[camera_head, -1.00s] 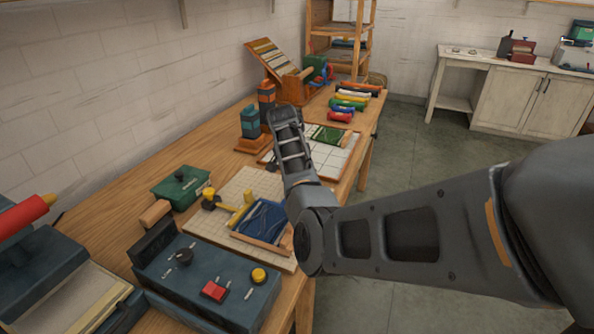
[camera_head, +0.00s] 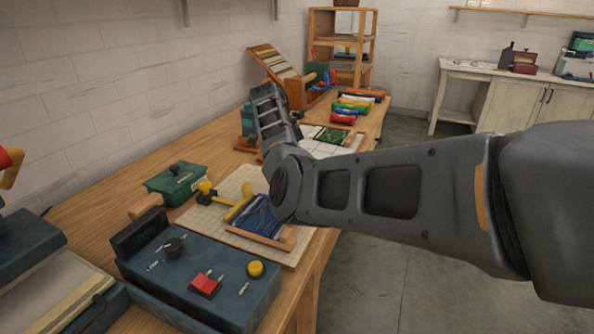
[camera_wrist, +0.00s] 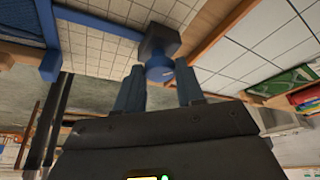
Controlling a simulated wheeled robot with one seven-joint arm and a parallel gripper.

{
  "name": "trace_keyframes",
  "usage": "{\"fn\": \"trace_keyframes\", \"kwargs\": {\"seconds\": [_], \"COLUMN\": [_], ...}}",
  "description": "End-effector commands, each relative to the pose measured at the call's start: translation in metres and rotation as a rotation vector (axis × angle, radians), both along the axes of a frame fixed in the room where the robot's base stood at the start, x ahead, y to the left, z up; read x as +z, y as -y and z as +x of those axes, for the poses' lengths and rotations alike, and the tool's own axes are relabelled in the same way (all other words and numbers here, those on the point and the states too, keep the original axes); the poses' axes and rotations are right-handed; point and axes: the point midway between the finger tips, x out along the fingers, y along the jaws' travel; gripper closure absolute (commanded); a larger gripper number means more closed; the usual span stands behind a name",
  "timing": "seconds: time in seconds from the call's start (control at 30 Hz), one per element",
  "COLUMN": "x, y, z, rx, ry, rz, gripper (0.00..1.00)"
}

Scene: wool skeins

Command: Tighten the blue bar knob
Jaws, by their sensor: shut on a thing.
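In the wrist view, the blue bar knob (camera_wrist: 158,72) sits on a dark block at the end of a blue bar (camera_wrist: 98,23) over a white tiled surface. My gripper (camera_wrist: 160,84) is at the knob, with one finger on each side of it, shut on it. The faces where the fingers meet the knob are partly hidden. In the head view, my arm covers the gripper and the knob.
In the head view, a yellow bar (camera_head: 240,208) lies on the nearer board beside a blue woven piece (camera_head: 257,217). A green box (camera_head: 174,182) and a dark control box (camera_head: 195,270) stand nearby. Coloured rolls (camera_head: 352,107) lie farther back. Floor on the right is clear.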

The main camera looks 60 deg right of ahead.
Motion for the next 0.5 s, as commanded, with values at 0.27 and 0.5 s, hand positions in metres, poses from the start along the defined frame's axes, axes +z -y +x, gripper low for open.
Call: {"fn": "trace_keyframes", "kwargs": {"seconds": [0.27, 0.5], "x": [-0.0023, -0.0006], "y": [0.0013, 0.0017], "z": [0.0015, 0.0013], "rx": [-0.152, -0.212], "ry": [0.002, 0.002], "rz": [0.000, 0.000], "gripper": [0.93, 0.93]}}
